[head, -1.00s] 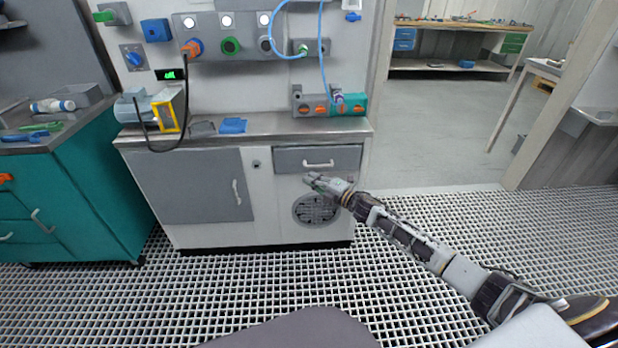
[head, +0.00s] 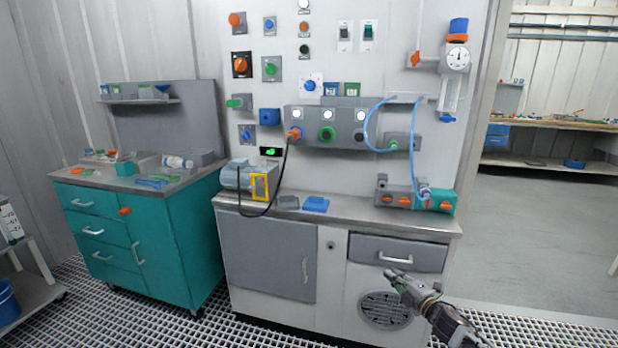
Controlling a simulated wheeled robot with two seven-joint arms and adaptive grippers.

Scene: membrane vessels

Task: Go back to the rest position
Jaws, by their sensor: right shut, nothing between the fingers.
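My right gripper (head: 396,274) shows at the lower right of the head view, its arm coming in from the bottom right. It is shut and empty. It appears in front of the white cabinet (head: 334,290), just below the handle of the grey drawer (head: 398,252) and over the upper edge of the round vent (head: 384,311). I cannot tell whether it touches the cabinet. My left gripper is not in view.
A steel worktop (head: 345,212) carries a pump-like unit (head: 238,176), a blue cloth-like item (head: 316,204) and a valve block (head: 403,194). A teal cabinet (head: 165,235) stands left. Open grey floor (head: 540,240) lies right, beyond the grating.

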